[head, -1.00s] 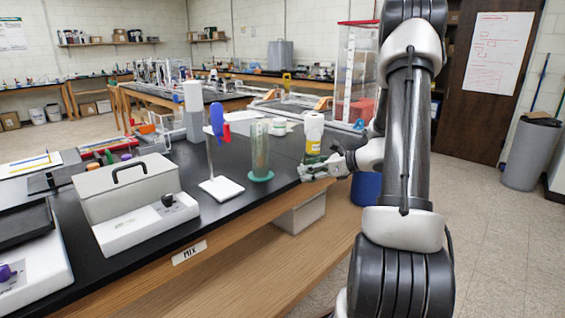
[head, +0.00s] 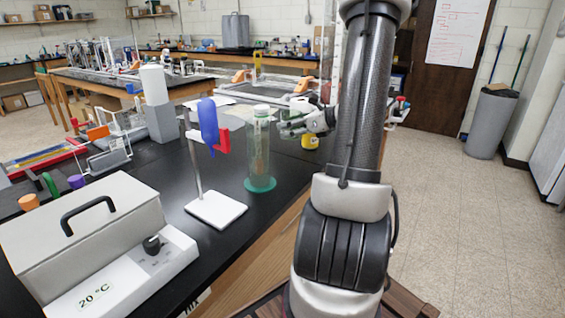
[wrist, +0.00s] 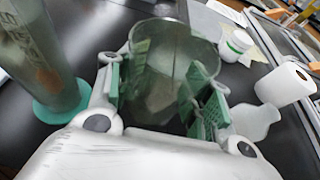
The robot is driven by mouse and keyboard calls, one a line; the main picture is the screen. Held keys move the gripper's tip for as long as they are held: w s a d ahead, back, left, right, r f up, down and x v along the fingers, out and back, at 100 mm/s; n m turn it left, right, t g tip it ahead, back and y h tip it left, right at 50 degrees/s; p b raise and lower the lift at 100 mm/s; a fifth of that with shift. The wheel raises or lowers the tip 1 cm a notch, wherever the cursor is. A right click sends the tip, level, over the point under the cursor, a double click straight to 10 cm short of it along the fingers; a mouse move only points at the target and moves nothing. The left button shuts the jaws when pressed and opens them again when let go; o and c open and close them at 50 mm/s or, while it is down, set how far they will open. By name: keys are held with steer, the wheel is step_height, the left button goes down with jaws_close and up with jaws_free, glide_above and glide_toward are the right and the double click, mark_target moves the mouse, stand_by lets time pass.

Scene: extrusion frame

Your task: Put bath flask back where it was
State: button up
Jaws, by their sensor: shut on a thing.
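My gripper (head: 290,122) is at the end of my arm above the black bench, just right of a tall clear cylinder. In the wrist view my gripper (wrist: 170,88) has its green-padded fingers closed on both sides of a clear glass vessel (wrist: 176,48), which I take to be the bath flask. Its round rim shows; its lower part is hidden by the gripper body. In the head view it cannot be made out clearly. The grey lidded bath (head: 85,225), with a knob and a 20 °C label, is at the front left, its lid down.
The tall cylinder on a green foot (head: 260,165) stands close beside my gripper. A stand with a blue and red clamp (head: 212,130) is between it and the bath. A yellow-labelled bottle (head: 310,142) is partly hidden behind my gripper. A white jar (wrist: 238,45) stands beyond the vessel.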

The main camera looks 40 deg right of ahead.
mark_target(291, 165)
steer(key=shift+f, duration=0.4)
step_height(291, 165, down, 9)
steer(key=shift+f, duration=0.15)
steer(key=shift+f, duration=0.1)
steer(key=o, duration=1.1)
steer(key=shift+o, duration=0.2)
